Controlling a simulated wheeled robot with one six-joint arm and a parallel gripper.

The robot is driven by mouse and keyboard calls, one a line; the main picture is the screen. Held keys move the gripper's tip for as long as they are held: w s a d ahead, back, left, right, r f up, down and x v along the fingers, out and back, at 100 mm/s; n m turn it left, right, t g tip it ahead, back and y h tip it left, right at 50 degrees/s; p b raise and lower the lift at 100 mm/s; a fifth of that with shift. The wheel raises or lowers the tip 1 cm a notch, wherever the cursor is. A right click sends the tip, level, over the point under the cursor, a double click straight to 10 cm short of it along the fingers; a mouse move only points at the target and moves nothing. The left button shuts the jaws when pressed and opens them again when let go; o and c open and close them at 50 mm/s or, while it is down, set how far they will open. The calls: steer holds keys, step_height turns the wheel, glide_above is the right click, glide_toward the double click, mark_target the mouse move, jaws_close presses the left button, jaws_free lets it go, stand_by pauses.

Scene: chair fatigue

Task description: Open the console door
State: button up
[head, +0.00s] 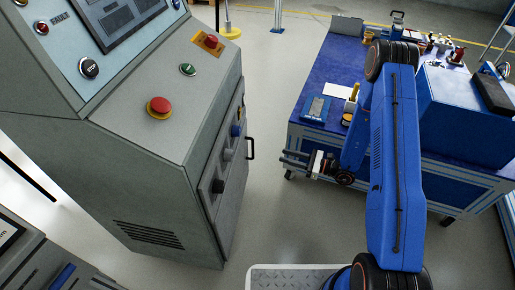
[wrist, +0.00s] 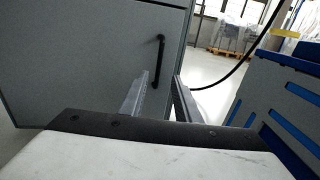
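The grey console (head: 150,150) stands at the left in the head view. A black bar handle (head: 251,147) sticks out from the door's edge; the handle (wrist: 159,60) also shows upright in the wrist view, on the grey door panel (wrist: 85,60). My gripper (head: 295,160) is to the right of the handle, pointing left at it, with a gap between. In the wrist view my gripper (wrist: 160,95) has its two fingers apart with nothing between them, and the handle lies ahead of them.
A blue workbench (head: 312,75) with tools and a blue box stands right of the console, close behind my arm. It also shows at the right in the wrist view (wrist: 290,100). A black cable (wrist: 240,65) hangs there. Grey floor (head: 265,100) is clear between console and bench.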

steer(key=x, duration=1.4)
steer(key=shift+a, duration=0.4)
steer(key=shift+w, duration=0.15)
jaws_close()
